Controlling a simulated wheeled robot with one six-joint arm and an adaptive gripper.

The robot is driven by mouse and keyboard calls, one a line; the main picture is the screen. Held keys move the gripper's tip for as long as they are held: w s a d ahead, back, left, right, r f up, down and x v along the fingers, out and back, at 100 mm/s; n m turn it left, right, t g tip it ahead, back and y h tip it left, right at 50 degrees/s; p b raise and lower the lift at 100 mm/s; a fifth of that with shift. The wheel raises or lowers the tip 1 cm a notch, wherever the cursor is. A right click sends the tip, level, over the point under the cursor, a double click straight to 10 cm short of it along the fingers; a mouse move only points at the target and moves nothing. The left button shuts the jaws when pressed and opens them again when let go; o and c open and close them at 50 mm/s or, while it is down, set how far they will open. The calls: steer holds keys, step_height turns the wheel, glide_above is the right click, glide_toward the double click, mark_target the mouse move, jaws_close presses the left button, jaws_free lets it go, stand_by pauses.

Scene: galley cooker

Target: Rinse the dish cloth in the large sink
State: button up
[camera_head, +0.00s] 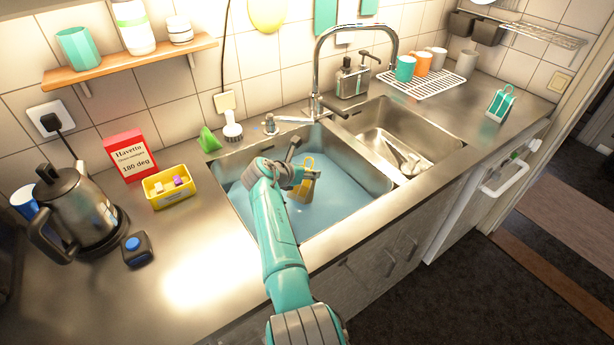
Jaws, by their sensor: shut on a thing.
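The large sink (358,164) is the left basin, with bluish water (332,205) in it. My arm hides part of the basin's left side and front rim.
The chrome tap (318,62) arches behind the basins. A smaller basin (430,127) on the right holds some utensils. A yellow box (170,190), a red packet (130,155) and a kettle (80,210) stand left.

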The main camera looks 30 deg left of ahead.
steer(key=shift+r, duration=2.1)
